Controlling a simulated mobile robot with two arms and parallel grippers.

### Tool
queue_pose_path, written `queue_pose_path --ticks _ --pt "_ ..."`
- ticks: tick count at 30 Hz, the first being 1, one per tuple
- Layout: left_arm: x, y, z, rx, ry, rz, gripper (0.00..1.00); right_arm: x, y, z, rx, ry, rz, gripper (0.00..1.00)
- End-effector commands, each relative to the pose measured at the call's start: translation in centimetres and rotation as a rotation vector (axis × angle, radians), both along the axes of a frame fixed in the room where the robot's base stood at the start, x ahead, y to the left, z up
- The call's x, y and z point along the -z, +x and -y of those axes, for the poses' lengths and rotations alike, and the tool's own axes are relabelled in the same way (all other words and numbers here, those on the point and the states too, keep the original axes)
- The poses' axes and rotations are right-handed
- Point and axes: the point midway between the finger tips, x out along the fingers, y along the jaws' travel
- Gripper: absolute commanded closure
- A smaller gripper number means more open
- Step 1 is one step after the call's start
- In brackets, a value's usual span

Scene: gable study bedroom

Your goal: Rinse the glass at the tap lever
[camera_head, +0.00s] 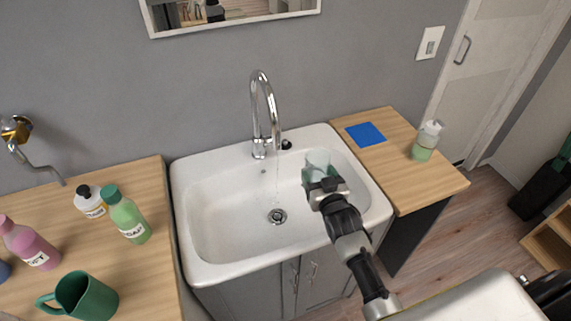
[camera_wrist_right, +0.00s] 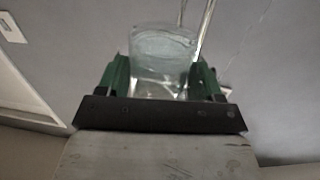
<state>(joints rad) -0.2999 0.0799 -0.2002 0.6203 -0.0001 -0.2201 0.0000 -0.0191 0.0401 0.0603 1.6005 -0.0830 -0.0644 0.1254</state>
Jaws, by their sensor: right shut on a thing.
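The clear glass (camera_head: 317,163) is held in my right gripper (camera_head: 326,185) over the right side of the white sink, to the right of the tap. In the right wrist view the glass (camera_wrist_right: 163,52) sits between the two green fingers (camera_wrist_right: 160,82), which are shut on it. The chrome tap (camera_head: 263,110) arches over the basin, and a thin water stream (camera_head: 277,175) seems to fall from its spout towards the drain. The glass is apart from this stream. A small dark knob (camera_head: 286,144), perhaps the tap lever, is right of the tap base. My left gripper is not in view.
The left wooden counter (camera_head: 140,185) carries a green bottle (camera_head: 129,219), a white bottle (camera_head: 90,201), a pink bottle (camera_head: 28,243) and a green mug (camera_head: 82,296). The right counter (camera_head: 405,180) carries a blue cloth (camera_head: 366,134) and a soap dispenser (camera_head: 426,142). The basin (camera_head: 225,220) is clear.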

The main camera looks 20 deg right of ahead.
Motion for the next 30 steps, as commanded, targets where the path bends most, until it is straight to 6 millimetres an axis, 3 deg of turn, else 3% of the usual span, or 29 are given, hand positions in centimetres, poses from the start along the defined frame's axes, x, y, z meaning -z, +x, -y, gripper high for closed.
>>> queue_pose_path --ticks 1,15,30 --pt "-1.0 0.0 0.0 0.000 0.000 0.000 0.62 -0.9 -0.2 0.4 0.000 -0.001 0.002 0.63" --pt "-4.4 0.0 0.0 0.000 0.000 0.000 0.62 -3.5 -2.2 3.1 0.000 -0.003 0.002 0.63" --pt "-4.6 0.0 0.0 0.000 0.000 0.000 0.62 -3.6 -2.5 3.5 0.000 -0.001 0.003 0.63"
